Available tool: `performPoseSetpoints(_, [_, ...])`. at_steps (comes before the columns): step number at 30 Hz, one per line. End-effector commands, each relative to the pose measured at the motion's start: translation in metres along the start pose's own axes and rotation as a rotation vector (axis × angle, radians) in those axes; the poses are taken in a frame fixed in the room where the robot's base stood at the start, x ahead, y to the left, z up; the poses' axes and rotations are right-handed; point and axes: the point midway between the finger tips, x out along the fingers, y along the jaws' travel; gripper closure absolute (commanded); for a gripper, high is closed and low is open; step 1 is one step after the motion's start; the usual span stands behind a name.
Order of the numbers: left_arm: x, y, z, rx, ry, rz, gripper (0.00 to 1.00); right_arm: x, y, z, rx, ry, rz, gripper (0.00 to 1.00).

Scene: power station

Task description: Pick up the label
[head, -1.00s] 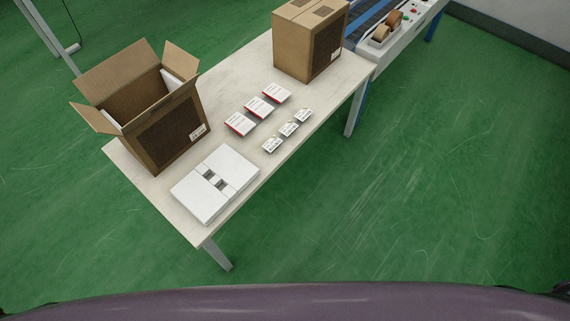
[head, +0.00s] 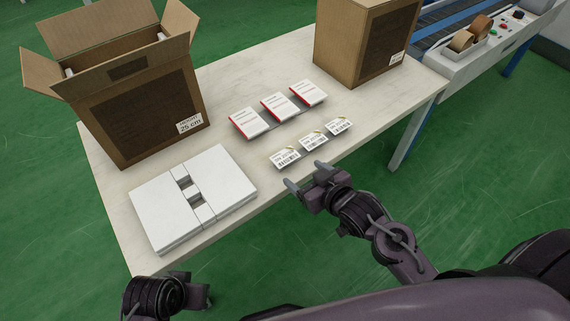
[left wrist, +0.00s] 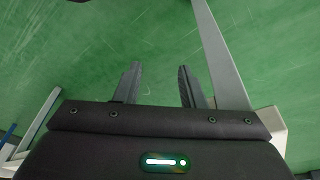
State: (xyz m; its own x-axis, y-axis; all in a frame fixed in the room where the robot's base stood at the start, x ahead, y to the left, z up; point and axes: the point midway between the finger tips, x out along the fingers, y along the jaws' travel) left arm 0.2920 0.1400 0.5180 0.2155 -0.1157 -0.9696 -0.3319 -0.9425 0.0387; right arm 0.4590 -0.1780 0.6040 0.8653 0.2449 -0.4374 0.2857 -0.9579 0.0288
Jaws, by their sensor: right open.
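Three small white labels with barcodes lie in a row near the table's front edge: a left one (head: 284,158), a middle one (head: 313,141) and a right one (head: 338,126). My right gripper (head: 307,177) is open and empty just off the front edge, close to the left and middle labels and touching none. My left gripper (left wrist: 158,82) is open and empty in the left wrist view, with green floor between its fingers. In the head view my left arm shows at the bottom left, by the table's near corner.
Three red-and-white cards (head: 280,107) lie behind the labels. A flat white box (head: 155,215) lies at the table's near end. An open carton (head: 145,125) stands at left, a closed carton (head: 335,50) at the back. Bare table (head: 235,75) lies between the cartons.

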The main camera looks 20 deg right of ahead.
Motion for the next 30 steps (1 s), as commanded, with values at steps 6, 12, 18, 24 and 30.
performPoseSetpoints(6, [-0.001,0.000,-0.001,-0.001,0.002,0.000,0.64,0.006,0.001,-0.009,0.002,0.130,-0.053,0.25])
performPoseSetpoints(12, [0.002,0.003,-0.003,0.005,0.022,0.005,0.64,0.022,-0.001,-0.013,0.005,0.159,-0.066,0.25])
performPoseSetpoints(18, [0.006,0.008,-0.006,0.016,0.057,0.014,0.64,0.043,-0.003,-0.017,0.005,0.158,-0.066,0.25])
performPoseSetpoints(24, [0.011,0.016,-0.013,0.032,0.116,0.029,0.64,0.073,-0.007,-0.023,0.005,0.157,-0.065,0.25])
performPoseSetpoints(30, [0.011,0.019,-0.016,0.038,0.139,0.035,0.64,0.083,-0.007,-0.025,0.004,0.154,-0.064,0.25])
